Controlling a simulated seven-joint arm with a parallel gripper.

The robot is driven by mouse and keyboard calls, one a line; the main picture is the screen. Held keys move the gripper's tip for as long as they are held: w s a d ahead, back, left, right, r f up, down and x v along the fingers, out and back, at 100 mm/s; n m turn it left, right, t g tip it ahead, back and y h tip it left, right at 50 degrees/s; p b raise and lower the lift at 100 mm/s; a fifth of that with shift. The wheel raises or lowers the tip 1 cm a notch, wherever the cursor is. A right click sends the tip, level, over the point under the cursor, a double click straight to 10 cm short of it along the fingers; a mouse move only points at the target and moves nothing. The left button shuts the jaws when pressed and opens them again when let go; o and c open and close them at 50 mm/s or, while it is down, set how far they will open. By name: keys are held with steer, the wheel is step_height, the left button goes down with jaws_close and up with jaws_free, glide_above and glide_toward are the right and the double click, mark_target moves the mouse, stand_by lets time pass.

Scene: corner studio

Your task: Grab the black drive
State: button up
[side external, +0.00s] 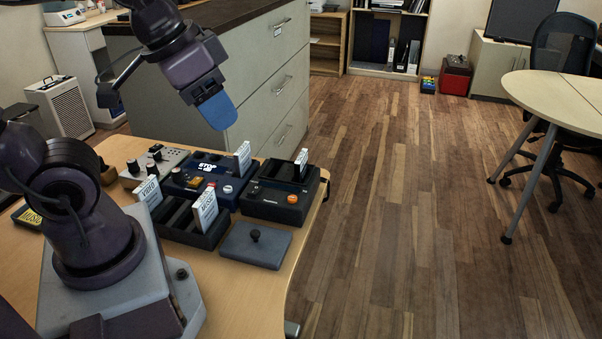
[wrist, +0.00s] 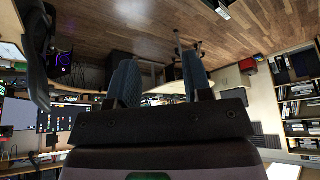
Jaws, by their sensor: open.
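My gripper (side external: 214,105) hangs in the air above the table in the side external view, its blue fingers pointing down and right. In the wrist view the two fingers of my gripper (wrist: 160,78) stand apart with nothing between them. A flat black piece with a yellow label (side external: 27,217) lies at the table's left edge, partly cut off by my arm; it may be the black drive, but I cannot tell. White-labelled upright pieces stand in a black two-slot holder (side external: 188,223) and nearby boxes. No drive shows in the wrist view.
A dark box with orange buttons (side external: 278,194), a blue box (side external: 207,174) and a grey knobbed plate (side external: 256,245) crowd the wooden table (side external: 240,299). A grey drawer cabinet (side external: 268,80) stands close behind my gripper. Open floor lies to the right.

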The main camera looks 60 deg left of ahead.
steer(key=w+a+f+n+g, duration=0.3)
steer(key=w+a+f, duration=0.25)
steer(key=w, duration=0.25)
steer(key=n+y, duration=0.2)
steer(key=n, duration=0.4)
glide_toward(301, 155)
steer(key=x, duration=0.6)
steer(key=shift+s+d+f, duration=0.1)
steer(key=shift+s+d, duration=0.1)
steer(key=shift+x, duration=3.1)
steer(key=shift+w+a, duration=0.1)
steer(key=shift+w, duration=0.1)
steer(key=shift+c, duration=0.3)
jaws_close()
